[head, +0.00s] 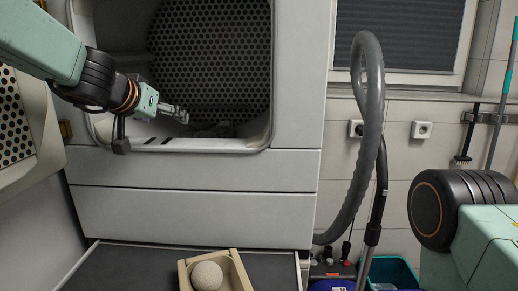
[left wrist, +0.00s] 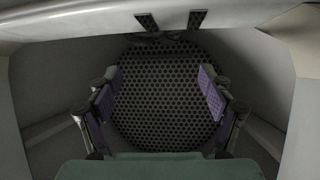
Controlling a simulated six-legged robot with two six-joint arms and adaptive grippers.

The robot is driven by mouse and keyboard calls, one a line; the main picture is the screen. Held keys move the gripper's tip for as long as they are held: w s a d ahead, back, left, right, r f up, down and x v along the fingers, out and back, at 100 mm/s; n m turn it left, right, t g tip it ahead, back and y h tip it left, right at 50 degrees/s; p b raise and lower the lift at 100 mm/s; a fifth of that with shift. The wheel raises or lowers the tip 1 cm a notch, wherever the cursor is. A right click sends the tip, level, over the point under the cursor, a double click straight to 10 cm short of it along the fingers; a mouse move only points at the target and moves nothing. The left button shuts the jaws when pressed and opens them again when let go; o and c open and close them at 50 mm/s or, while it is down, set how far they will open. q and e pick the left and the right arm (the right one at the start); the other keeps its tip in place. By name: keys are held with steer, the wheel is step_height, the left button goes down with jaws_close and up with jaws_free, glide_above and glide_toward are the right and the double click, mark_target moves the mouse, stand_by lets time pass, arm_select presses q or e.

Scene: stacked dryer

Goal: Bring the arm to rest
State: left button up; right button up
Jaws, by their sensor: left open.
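My left gripper (head: 183,116) reaches in from the left, at the opening of the dryer drum (head: 215,60). In the left wrist view the gripper (left wrist: 158,97) has its two fingers spread wide apart, with nothing between them. Behind the fingers is the perforated back wall of the drum (left wrist: 160,115). A dark shape lies low in the drum just right of the fingertips in the head view; I cannot tell what it is. Part of my right arm shows at the right edge, but its gripper is out of view.
The dryer door (head: 15,170) stands open at the left, close under my left arm. A pulled-out shelf (head: 140,268) below holds a wooden box (head: 240,272) with a pale ball (head: 206,276). A grey vacuum hose (head: 368,120) hangs to the right, near a teal bin (head: 395,270).

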arm_select(q)
steer(key=x, duration=0.6)
steer(key=shift+f, duration=0.3)
steer(key=shift+f+b, duration=0.35)
steer(key=shift+b, duration=0.15)
steer(key=shift+r, duration=0.2)
steer(key=shift+s+r, duration=0.1)
steer(key=shift+s, duration=0.1)
steer(key=shift+w, duration=0.1)
